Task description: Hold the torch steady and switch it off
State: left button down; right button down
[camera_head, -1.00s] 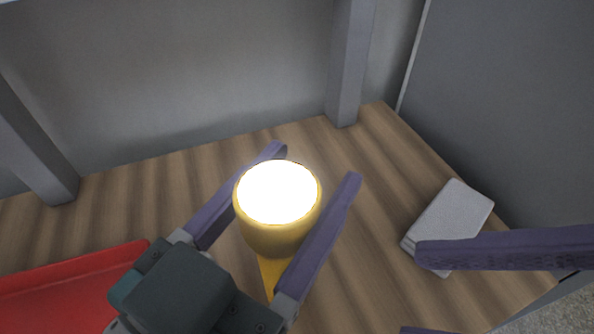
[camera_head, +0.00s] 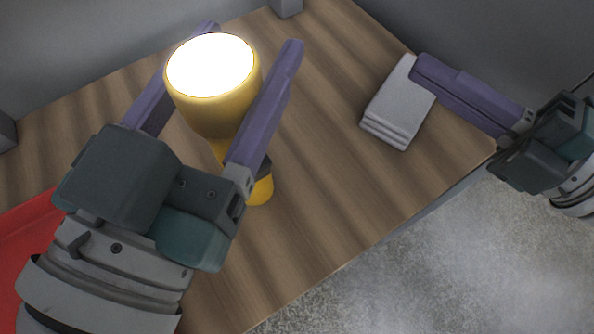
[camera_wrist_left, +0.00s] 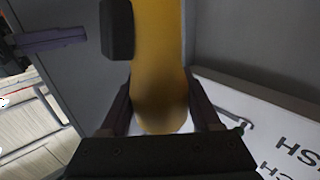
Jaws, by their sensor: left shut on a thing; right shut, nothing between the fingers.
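The yellow torch (camera_head: 222,115) is lit, with its bright white lens facing up toward the head camera. My left gripper (camera_head: 248,40) is shut on it, one finger on each side of the body. The yellow torch body (camera_wrist_left: 158,55) also fills the middle of the left wrist view, with a dark block (camera_wrist_left: 117,28) on its side. My right gripper (camera_head: 420,66) is shut and empty, to the right of the torch and apart from it. Its purple fingers (camera_wrist_left: 52,38) also show at the left of the wrist view.
The wooden table (camera_head: 330,190) has clear room right of the torch. A grey stacked block (camera_head: 398,105) lies near its right side, by my right fingertips. A red tray (camera_head: 22,240) is at the left. Grey floor (camera_head: 430,260) lies beyond the table edge.

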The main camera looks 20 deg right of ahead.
jog(key=s+a+f+n+g+y, duration=0.1)
jog(key=s+a+n+g+y, duration=0.1)
jog(key=s, duration=0.5)
jog(key=s+a+f+n+g+y, duration=0.2)
jog(key=s+a+n+g+y, duration=0.1)
jog(key=s+n, duration=0.4)
jog(key=s+g+y, duration=0.1)
jog(key=y, duration=0.1)
jog(key=shift+n+g+y, duration=0.3)
jog(key=shift+g, duration=0.1)
jog(key=shift+w+a, duration=0.1)
jog(key=shift+w, duration=0.05)
jog(key=x, duration=0.9)
jog(key=shift+r, duration=0.1)
jog(key=w, duration=0.1)
jog(key=w+a, duration=0.1)
jog(key=w+a+r, duration=0.1)
jog(key=w, duration=0.1)
